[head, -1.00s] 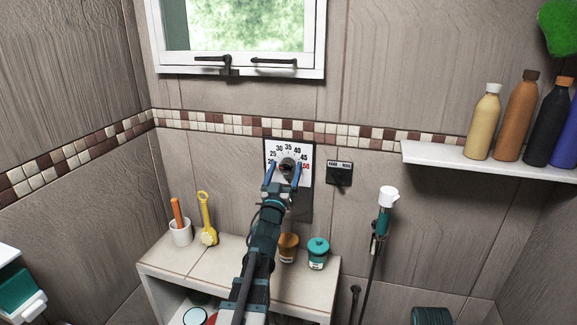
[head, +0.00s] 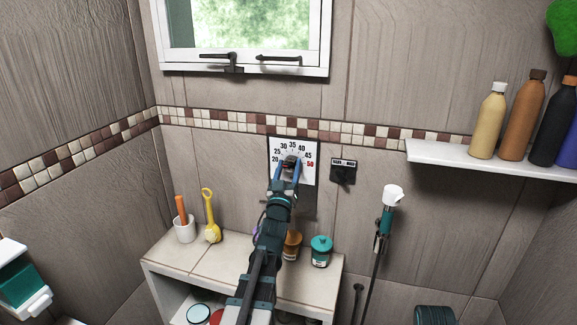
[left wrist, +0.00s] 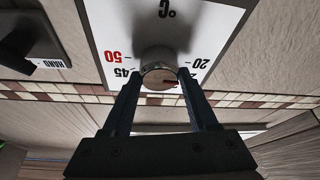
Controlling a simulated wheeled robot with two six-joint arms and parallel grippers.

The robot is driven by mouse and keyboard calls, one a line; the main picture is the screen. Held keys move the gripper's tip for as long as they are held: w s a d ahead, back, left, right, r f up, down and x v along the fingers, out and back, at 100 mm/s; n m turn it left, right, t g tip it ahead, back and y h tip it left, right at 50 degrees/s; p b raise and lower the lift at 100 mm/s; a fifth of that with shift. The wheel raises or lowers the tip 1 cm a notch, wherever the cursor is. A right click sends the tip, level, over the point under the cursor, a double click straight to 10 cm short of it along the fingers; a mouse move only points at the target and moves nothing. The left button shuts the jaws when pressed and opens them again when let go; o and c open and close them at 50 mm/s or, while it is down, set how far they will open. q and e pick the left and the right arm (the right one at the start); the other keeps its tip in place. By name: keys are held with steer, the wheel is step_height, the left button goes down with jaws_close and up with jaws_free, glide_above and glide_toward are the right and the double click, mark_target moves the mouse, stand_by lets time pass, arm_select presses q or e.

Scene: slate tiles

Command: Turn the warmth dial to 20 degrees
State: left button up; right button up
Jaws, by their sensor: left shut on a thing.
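The warmth dial is a white plate (head: 309,174) on the tiled wall, with numbers from 20 to a red 50. Its round grey knob (head: 290,161) sits in the middle. My left gripper (head: 287,168) is shut on the knob, one blue finger on each side. In the left wrist view the plate is upside down and the knob face (left wrist: 158,74) shows between the fingertips (left wrist: 157,76). A red mark on the knob points right, to the low-number side. The right finger partly covers the numbers there, so the exact reading is unclear. My right gripper is not in view.
A small dark switch box (head: 343,171) is right of the dial. Below stands a tiled bench (head: 180,250) with a white cup, yellow scoop and jars. A hand shower (head: 388,215) hangs at the right. A shelf (head: 480,162) of bottles is farther right.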

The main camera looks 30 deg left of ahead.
arm_select(q)
steer(key=shift+n, duration=0.3)
steer(key=shift+d, duration=0.1)
steer(key=o, duration=1.4)
steer(key=shift+c, duration=0.2)
